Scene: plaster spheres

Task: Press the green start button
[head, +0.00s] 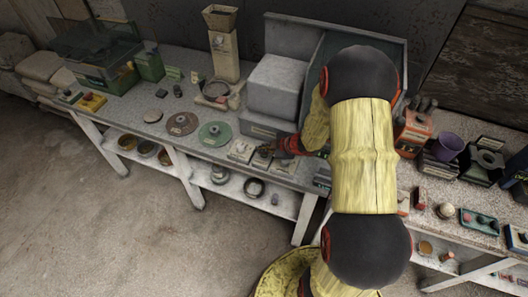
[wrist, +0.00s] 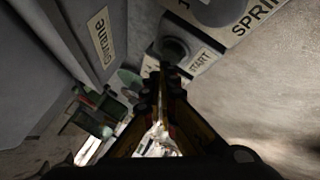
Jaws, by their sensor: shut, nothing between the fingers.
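In the wrist view a box with a dark round button (wrist: 174,50) carries a label (wrist: 202,60) that seems to read START. The button looks dark grey-green in the shade. My gripper (wrist: 166,72) is shut and empty, with its fingertips just below the button in the picture. I cannot tell whether they touch it. In the head view my gripper (head: 268,150) reaches left from behind my arm, over small pale boxes near the bench's front edge. One such box (head: 241,150) lies left of the fingertips. The button itself is not clear in the head view.
A neighbouring box labelled SPRIN (wrist: 256,18) has another dark button. A grey wall with a label (wrist: 102,37) rises on the left. In the head view a large grey block (head: 278,86) stands behind the gripper. A green disc (head: 214,134) lies to the left.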

